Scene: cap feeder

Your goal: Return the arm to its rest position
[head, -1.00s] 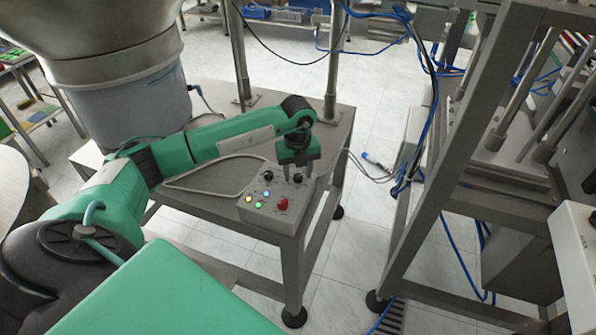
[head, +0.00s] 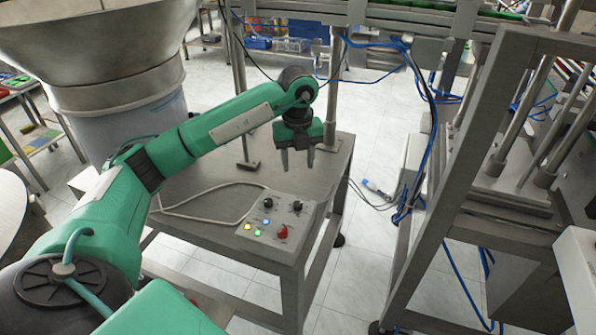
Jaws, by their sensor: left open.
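My left gripper (head: 298,168) hangs at the end of my green left arm, fingers pointing down. It is open and empty, above the metal table and apart from the control box (head: 275,225). The box is grey, with dark knobs, a red knob and several small coloured buttons, and sits on the front right part of the table. My right gripper is not in view.
The metal table (head: 205,208) carries a loose pale cable behind the box. A large steel bowl feeder (head: 125,100) stands at the back left. A steel frame machine (head: 455,130) with blue cables stands at the right. Floor shows between table and frame.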

